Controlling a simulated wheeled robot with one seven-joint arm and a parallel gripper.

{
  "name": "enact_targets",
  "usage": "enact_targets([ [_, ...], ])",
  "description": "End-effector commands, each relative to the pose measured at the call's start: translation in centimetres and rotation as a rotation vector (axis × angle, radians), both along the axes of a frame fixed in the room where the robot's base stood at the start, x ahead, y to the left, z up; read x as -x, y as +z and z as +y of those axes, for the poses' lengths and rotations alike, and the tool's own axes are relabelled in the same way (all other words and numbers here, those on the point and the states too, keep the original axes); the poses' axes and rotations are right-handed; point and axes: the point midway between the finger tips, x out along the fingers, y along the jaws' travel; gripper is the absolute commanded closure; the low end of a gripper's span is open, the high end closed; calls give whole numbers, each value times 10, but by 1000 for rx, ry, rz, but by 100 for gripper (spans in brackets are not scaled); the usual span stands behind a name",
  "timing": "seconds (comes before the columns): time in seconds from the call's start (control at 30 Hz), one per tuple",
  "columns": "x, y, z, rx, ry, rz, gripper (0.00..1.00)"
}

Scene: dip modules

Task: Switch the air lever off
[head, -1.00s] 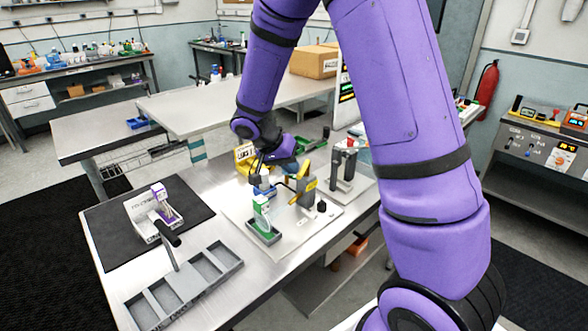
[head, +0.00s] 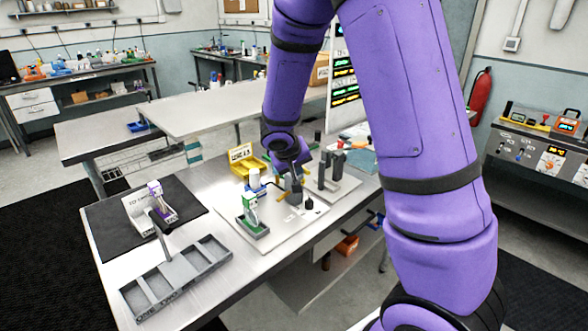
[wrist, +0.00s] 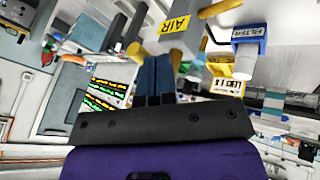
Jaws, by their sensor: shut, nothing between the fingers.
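The air valve block (wrist: 186,42) carries a yellow AIR label in the wrist view. A yellow rod (wrist: 220,8) sticks out at its upper right and a shorter yellow end (wrist: 136,50) shows at its lower left. I cannot tell which is the lever's handle. In the head view the block (head: 293,192) stands on the pale plate (head: 285,232), and its top is hidden behind my gripper. My gripper (wrist: 154,62) is shut and empty, its blue fingers close beside the block. I cannot tell whether they touch it.
A blue-labelled filter unit (wrist: 249,38) stands beside the block. A green-based module (head: 251,222) is on the same plate, and dark upright posts (head: 331,168) stand to the right. A yellow bin (head: 247,165) is behind. A grey tray (head: 178,275) lies at the front left.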

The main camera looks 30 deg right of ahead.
Motion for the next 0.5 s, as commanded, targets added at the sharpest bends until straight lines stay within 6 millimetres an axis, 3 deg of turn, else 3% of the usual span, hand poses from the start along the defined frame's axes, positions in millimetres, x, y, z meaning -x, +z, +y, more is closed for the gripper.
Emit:
enact_targets([
  [0.5, 4, 0, -11, 0, -2, 0, 100],
])
